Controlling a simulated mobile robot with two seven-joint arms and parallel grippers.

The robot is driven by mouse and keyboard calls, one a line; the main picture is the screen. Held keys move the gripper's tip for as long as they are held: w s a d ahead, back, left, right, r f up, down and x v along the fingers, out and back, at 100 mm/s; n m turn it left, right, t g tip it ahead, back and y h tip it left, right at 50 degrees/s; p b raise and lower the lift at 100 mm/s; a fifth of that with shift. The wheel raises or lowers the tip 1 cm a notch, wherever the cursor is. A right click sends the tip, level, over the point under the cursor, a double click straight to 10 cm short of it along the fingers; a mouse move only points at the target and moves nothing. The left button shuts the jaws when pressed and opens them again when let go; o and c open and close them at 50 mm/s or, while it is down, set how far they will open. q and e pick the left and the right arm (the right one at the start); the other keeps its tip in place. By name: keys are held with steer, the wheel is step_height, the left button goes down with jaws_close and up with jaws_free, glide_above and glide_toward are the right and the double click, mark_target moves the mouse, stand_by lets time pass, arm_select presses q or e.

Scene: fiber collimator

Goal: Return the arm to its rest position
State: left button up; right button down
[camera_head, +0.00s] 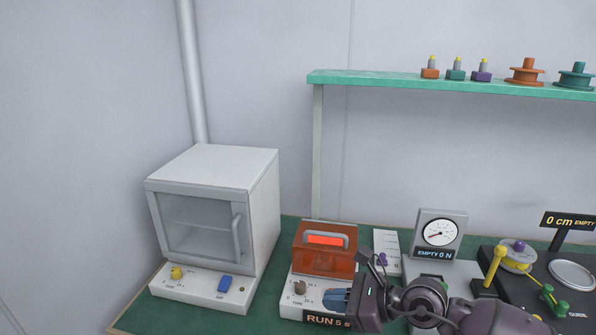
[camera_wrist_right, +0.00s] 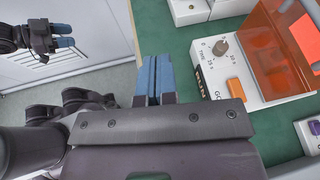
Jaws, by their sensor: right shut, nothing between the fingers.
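My right gripper (camera_head: 337,299) comes in from the lower right, in front of the orange-covered unit (camera_head: 312,259) marked RUN. In the right wrist view its blue fingers (camera_wrist_right: 156,76) are shut together with nothing between them. They are apart from the unit's base, left of its grey knob (camera_wrist_right: 220,47) and orange button (camera_wrist_right: 236,89). My left gripper (camera_wrist_right: 62,36) shows small at the upper left of the right wrist view. Whether its blue fingers are parted is unclear. It is outside the head view.
A white oven-like box (camera_head: 247,200) stands at the left. A dial gauge (camera_head: 439,233) reading EMPTY 0 N stands right of the orange unit. A black station (camera_head: 545,285) is farther right. A green shelf (camera_head: 375,80) holds spools above. The green table's front left edge is clear.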

step_height(320, 180, up, 8)
steer(key=w+d+m+t+y, duration=0.15)
steer(key=m+t+y, duration=0.35)
steer(key=m, duration=1)
steer(key=d+f+m+t+h, duration=0.65)
steer(key=d+m+h, duration=0.2)
steer(key=m, duration=0.95)
steer(key=s+d+f+m+g+h, duration=0.2)
steer(key=s+d+f+m+h, duration=0.2)
steer(key=s+f+m, duration=0.4)
steer(key=s+d+f+m+g+h, duration=0.3)
steer(key=s+d+f+m+h, duration=0.2)
steer(key=s+f, duration=0.9)
steer(key=d+f+m, duration=0.1)
steer(key=m, duration=0.2)
steer(key=shift+d+m, duration=0.3)
steer(key=shift+m, duration=0.1)
